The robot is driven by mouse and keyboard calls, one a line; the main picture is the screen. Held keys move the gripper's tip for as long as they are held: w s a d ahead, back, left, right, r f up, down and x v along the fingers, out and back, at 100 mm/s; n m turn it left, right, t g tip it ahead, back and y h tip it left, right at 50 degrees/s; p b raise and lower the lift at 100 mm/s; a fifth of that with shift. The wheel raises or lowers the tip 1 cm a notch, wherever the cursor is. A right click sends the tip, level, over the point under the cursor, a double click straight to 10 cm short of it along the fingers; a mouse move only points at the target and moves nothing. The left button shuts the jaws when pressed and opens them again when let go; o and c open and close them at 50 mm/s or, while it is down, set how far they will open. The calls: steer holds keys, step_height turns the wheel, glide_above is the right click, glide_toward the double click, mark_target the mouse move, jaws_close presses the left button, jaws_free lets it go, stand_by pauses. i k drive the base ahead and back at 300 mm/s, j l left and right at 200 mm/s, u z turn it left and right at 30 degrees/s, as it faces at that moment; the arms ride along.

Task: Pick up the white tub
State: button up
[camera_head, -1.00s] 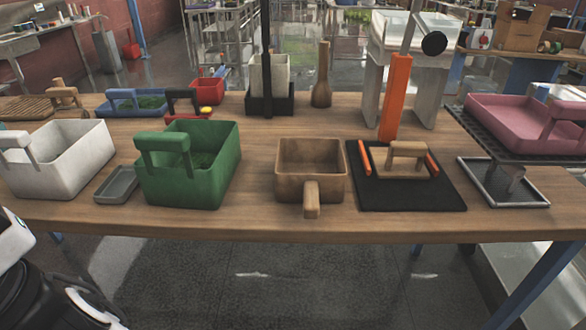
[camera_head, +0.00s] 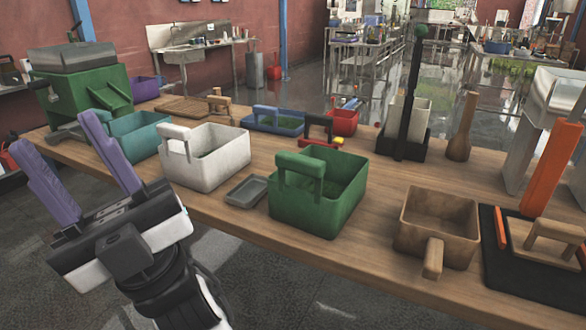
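The white tub (camera_head: 222,163) is an open box with an upright handle (camera_head: 176,137) at its left end. It stands on the wooden table in the head view, between a teal tub and a green tub. My gripper (camera_head: 68,130) is at the left, in front of the table, with two purple fingers spread wide and pointing up. It is open and nothing shows between the fingers. It is to the left of the white tub and apart from it in the picture.
A teal tub (camera_head: 140,138) stands just left of the white tub. A small grey tray (camera_head: 246,191) and a green tub (camera_head: 335,210) are to its right. A brown wooden scoop box (camera_head: 455,215) stands farther right. A green machine (camera_head: 100,82) stands at the table's far left.

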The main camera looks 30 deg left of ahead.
mark_target(200, 159)
steer(key=u, duration=0.8)
steer(key=i+j+u, duration=0.15)
steer(key=u, duration=0.3)
steer(key=i+u, duration=0.35)
steer(key=u, duration=0.15)
steer(key=i, duration=0.4)
